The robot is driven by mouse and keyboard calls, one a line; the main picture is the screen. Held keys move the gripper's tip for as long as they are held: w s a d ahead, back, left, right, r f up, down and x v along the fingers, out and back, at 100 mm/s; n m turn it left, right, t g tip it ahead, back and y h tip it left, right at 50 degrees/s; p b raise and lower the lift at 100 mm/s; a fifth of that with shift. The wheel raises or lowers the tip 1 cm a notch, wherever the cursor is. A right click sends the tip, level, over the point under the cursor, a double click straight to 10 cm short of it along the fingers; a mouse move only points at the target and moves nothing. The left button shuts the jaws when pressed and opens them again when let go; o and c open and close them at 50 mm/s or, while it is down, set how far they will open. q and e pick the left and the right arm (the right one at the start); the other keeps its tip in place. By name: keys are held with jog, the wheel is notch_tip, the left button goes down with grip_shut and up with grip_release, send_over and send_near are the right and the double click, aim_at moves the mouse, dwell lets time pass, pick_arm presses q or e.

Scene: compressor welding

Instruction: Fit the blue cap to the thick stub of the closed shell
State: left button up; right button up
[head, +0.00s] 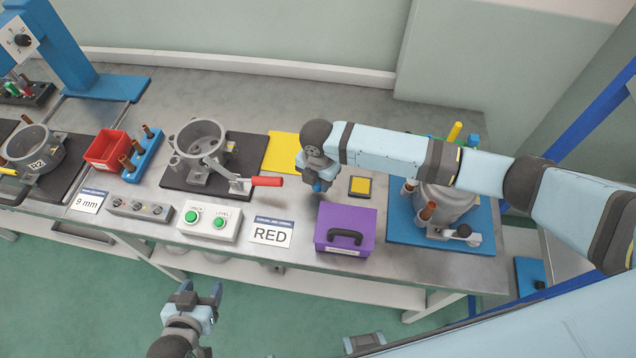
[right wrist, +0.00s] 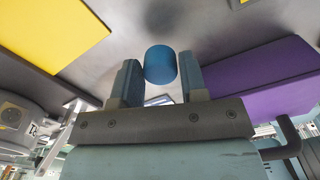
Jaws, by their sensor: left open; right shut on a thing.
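The blue cap (right wrist: 160,64) is a small cylinder held between the fingertips of my right gripper (head: 321,184), as the right wrist view shows. This gripper points down over the bench, left of the purple box. The closed shell (head: 446,203) is a grey pot on the blue fixture plate (head: 400,235) at the right. Copper stubs (head: 427,212) stand at its left and front side; I cannot tell for sure which is the thick one. My right arm passes over the shell's back and hides part of it. My left gripper (head: 192,298) is open and empty in front of the bench.
The purple box (head: 338,245) with a black handle stands between my right gripper and the fixture. A small yellow pad (head: 361,186) lies behind it. A clamp with a red handle (head: 266,181) and a RED sign (head: 271,234) are to the left.

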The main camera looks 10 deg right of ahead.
notch_tip(320, 180, up, 18)
jog(key=shift+f+b, duration=0.15)
jog(key=shift+b, duration=0.55)
jog(key=shift+o, duration=1.1)
jog(key=c, duration=0.5)
